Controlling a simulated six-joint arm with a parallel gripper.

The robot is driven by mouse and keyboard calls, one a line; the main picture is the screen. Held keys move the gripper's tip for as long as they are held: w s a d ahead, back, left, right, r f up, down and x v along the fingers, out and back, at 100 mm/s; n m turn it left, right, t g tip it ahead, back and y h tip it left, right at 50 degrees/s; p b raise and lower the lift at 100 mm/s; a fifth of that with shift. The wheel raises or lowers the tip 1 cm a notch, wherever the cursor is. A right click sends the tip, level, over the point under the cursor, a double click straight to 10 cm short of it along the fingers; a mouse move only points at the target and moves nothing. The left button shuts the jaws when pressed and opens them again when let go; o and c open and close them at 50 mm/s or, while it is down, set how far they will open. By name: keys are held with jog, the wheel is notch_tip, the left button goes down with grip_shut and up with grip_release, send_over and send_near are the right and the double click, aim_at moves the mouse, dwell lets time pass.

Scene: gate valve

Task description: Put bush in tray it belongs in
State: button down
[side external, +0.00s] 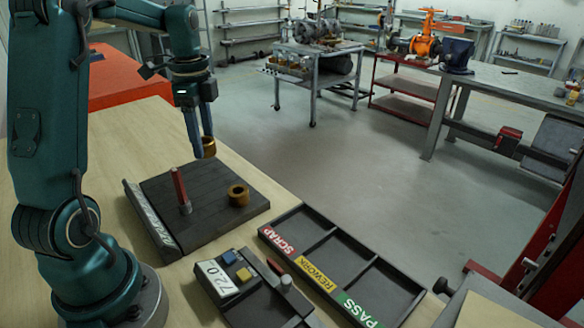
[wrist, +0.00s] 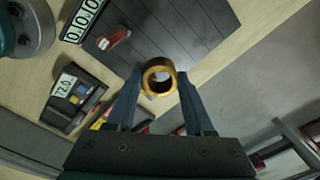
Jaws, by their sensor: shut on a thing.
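My gripper (side external: 204,140) points down and is shut on a brass bush (side external: 209,148), held above the dark grooved plate. In the wrist view the bush (wrist: 160,92) sits between my fingertips (wrist: 160,84), its bore facing the camera. A second brass bush (side external: 238,196) stands on the plate in the side view; I cannot pick it out in the wrist view. The black three-compartment tray (side external: 335,229) lies to the right, labelled SCRAP (side external: 277,240), REWORK (side external: 316,274) and PASS (side external: 359,309). Its visible compartments look empty.
A red upright handle (side external: 180,185) stands on the dark plate (side external: 160,190), left of the second bush. A numeric display (wrist: 84,18) runs along the plate's edge. A box marked 72.0 (side external: 216,279), with blue and yellow blocks, lies in front of the tray.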

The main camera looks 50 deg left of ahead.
jog(key=w+d+m, duration=0.4)
jog(key=d+m, duration=0.1)
jog(key=d, duration=0.4)
send_over(302, 231)
notch_tip(302, 231, down, 8)
jog(key=shift+s+r, duration=0.1)
jog(key=shift+r, duration=0.1)
jog(key=shift+f, duration=2.05)
jog(key=shift+f, duration=0.15)
jog(key=shift+c, duration=1.4)
grip_release()
